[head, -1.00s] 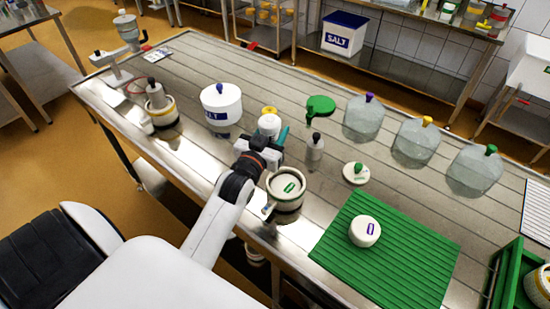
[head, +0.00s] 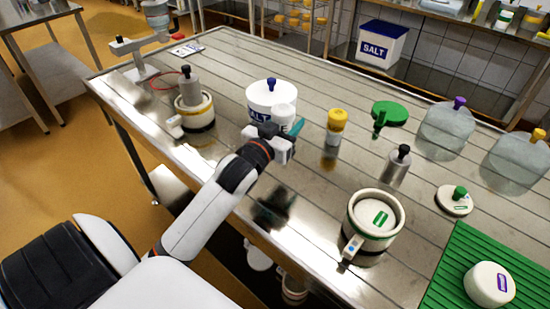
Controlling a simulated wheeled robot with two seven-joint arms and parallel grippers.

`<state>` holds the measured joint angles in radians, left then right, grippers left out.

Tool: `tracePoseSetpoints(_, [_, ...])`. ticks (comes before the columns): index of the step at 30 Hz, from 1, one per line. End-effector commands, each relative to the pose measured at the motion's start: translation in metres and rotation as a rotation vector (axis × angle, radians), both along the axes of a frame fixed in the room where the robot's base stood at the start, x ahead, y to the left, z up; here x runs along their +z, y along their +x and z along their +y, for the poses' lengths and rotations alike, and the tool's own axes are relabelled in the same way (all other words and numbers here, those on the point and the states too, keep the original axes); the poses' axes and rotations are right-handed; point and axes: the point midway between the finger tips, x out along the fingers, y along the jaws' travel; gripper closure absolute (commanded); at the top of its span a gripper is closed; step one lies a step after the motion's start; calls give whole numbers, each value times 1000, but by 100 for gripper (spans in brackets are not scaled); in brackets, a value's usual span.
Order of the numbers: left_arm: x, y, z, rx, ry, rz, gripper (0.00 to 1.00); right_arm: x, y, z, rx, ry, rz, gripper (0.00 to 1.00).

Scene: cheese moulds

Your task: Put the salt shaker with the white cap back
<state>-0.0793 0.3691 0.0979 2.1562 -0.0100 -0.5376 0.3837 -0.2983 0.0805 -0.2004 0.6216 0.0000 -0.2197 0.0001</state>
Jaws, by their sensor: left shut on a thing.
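The white-capped salt shaker (head: 284,115) is in my left gripper (head: 282,133), which is shut on its lower part. The shaker looks upright, and its foot is hidden by the gripper. It is in front of the white salt tub (head: 262,97) with a blue knob and covers part of the tub's label; I cannot tell whether they touch. A shaker with a yellow cap (head: 337,122) stands to the right of the gripper, apart from it. My right gripper is not in view.
A round mould (head: 354,239) with a green mark stands near the front edge. A weighted mould (head: 195,120) stands left. Bare table (head: 310,205) lies before the mould.

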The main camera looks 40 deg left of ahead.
Motion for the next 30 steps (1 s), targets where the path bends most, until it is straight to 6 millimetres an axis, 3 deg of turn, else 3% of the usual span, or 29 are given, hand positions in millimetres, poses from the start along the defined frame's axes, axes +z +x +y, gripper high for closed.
tracePoseSetpoints(1, [-13,0,0,0,-3,6,80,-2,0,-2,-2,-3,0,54])
tracePoseSetpoints(6, [-42,-1,0,1,-1,5,80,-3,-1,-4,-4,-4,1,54])
tracePoseSetpoints(18, [-87,-1,-1,1,0,4,80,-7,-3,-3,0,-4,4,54])
tracePoseSetpoints(30, [-92,-1,-1,0,0,1,80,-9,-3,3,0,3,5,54])
